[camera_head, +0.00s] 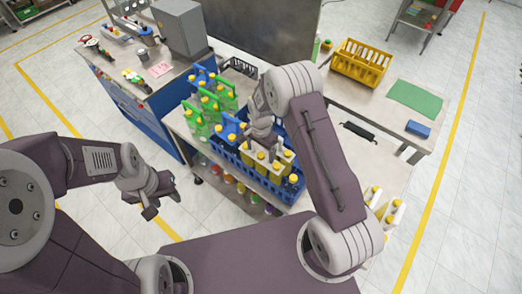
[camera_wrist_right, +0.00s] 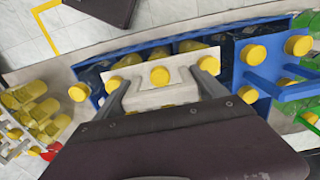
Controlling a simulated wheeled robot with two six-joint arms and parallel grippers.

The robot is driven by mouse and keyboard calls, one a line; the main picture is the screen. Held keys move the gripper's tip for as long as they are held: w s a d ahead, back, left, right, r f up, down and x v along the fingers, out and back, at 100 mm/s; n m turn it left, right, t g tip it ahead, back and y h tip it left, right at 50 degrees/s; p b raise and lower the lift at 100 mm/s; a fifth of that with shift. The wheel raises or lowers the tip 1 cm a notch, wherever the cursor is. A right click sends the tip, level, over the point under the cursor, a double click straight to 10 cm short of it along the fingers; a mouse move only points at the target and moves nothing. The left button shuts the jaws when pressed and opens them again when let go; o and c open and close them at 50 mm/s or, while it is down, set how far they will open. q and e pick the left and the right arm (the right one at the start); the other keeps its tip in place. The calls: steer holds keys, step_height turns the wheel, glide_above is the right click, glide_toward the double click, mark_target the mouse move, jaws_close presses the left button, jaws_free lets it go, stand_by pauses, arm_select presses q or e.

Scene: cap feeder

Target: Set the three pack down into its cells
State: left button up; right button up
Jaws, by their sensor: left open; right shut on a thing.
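The three pack (camera_head: 262,165), pale with yellow caps, is at the blue crate (camera_head: 290,192) on the bench in the head view. My right gripper (camera_head: 263,142) comes down over the pack from above and is shut on it. In the right wrist view the pack's white top (camera_wrist_right: 152,98) lies between the two fingers (camera_wrist_right: 160,92) of that gripper, with yellow caps around it. The pack's base is hidden, so I cannot tell whether it touches the cell floor. My left gripper (camera_head: 160,195) is open and empty, left of the bench and away from the crate.
A yellow crate (camera_head: 360,62) and a green mat (camera_head: 415,99) lie on the bench at the back right. White bottles with yellow caps (camera_head: 384,210) stand right of my right arm.

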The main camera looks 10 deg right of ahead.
steer(key=shift+f, duration=0.3)
steer(key=o, duration=2)
steer(key=shift+s, duration=0.1)
step_height(320, 180, up, 8)
steer(key=b, duration=0.2)
steer(key=shift+b, duration=0.4)
steer(key=shift+r, duration=0.55)
steer(key=shift+f, duration=0.1)
